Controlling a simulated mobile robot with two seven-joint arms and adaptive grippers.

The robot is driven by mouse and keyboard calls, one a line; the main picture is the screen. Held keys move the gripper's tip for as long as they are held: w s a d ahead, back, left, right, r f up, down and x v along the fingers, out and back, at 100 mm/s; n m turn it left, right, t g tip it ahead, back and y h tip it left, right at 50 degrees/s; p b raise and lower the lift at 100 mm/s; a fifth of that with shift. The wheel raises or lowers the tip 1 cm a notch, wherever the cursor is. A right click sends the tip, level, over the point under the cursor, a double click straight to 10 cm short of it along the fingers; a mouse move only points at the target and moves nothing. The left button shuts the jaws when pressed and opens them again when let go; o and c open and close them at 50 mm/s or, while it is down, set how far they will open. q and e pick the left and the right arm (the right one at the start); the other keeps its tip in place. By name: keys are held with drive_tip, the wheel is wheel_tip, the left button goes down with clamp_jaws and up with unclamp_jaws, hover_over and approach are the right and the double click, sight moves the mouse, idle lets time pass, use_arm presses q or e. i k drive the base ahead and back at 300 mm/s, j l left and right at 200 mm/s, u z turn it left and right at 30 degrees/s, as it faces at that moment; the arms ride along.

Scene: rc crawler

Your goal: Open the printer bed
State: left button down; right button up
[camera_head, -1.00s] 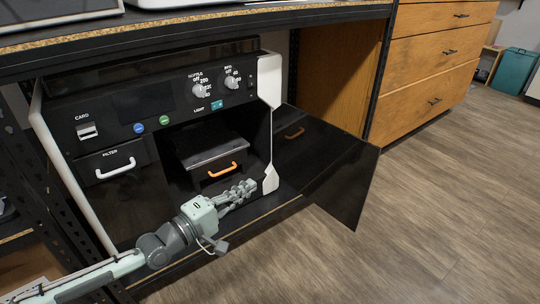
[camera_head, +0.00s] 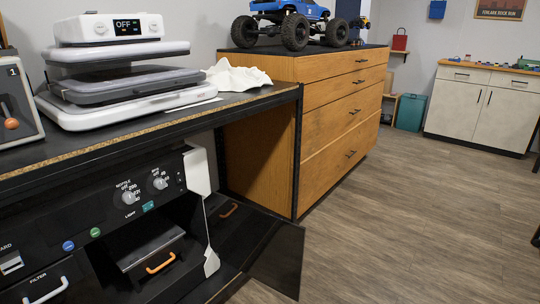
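The black printer (camera_head: 110,215) stands on a shelf under the workbench at the lower left. Its dark door (camera_head: 278,262) with an orange handle (camera_head: 229,211) is swung open to the right. Inside the open chamber is the printer bed (camera_head: 150,246), a dark flat-topped unit with an orange handle (camera_head: 161,264) on its front. The bed sits within the chamber, and its lower part is dark. Neither of my grippers shows in the current head view.
The workbench (camera_head: 235,97) above the printer holds a layered press (camera_head: 120,85) and a white cloth (camera_head: 237,77). A wooden drawer cabinet (camera_head: 330,115) with a blue crawler (camera_head: 290,20) stands to the right. The wood floor (camera_head: 420,220) is clear.

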sight(142, 246)
drive_tip(key=i+l+u, duration=0.6)
drive_tip(key=l+u, duration=0.2)
drive_tip(key=l, duration=0.25)
drive_tip(key=i+l+u, duration=0.1)
drive_tip(key=l+u, duration=0.3)
drive_tip(key=l, duration=0.3)
drive_tip(key=l+u, duration=0.4)
drive_tip(key=l, duration=0.35)
drive_tip(key=i+l+u, duration=0.1)
drive_tip(key=l+u, duration=0.25)
drive_tip(key=l, duration=0.15)
drive_tip(key=l+u, duration=0.3)
drive_tip(key=l, duration=0.25)
drive_tip(key=i+l+u, duration=0.25)
drive_tip(key=l+u, duration=0.25)
drive_tip(key=l, duration=0.15)
